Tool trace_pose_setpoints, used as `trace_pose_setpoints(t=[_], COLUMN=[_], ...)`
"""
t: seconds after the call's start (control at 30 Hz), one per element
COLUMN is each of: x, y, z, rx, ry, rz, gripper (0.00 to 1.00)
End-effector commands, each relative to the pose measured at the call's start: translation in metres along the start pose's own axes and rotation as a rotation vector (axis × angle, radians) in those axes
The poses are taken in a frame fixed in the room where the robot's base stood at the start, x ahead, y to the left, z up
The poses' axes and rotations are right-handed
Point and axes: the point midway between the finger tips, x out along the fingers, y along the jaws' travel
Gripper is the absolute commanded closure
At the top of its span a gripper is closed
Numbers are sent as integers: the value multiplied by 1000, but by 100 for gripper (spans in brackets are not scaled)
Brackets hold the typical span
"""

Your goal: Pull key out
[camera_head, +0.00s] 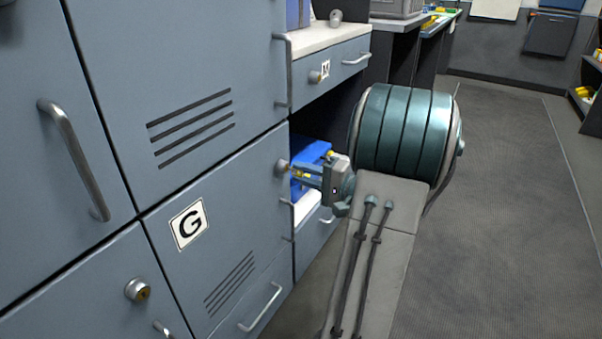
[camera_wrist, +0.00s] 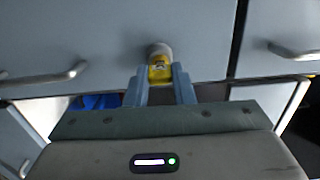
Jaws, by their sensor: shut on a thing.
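A round lock (camera_head: 283,168) sits on the blue-grey locker door marked G (camera_head: 188,224). My gripper (camera_head: 300,172) reaches to this lock from the right. In the wrist view my gripper (camera_wrist: 160,76) has its two fingers closed on the yellow key (camera_wrist: 160,68). The key is at the face of the lock (camera_wrist: 158,50), straight ahead of the fingers. How deep the key sits in the lock cannot be told. Most of the key is hidden between the fingers.
A blue object (camera_head: 308,165) lies in the open space behind my gripper. Another lock (camera_head: 138,290) is on the lower left door. A drawer (camera_head: 330,72) with a lock is above. Bar handles (camera_head: 75,160) stick out from the doors. The floor (camera_head: 490,200) at right is clear.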

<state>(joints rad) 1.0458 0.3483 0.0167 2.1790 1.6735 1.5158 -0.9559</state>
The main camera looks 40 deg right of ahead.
Motion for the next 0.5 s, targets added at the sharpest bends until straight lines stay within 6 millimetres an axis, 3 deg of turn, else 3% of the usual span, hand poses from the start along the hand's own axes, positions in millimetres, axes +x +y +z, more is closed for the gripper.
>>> trace_pose_setpoints(t=[0.5], x=[-16], y=[0], z=[0], rx=[1], ry=[1], rz=[0], gripper=[94])
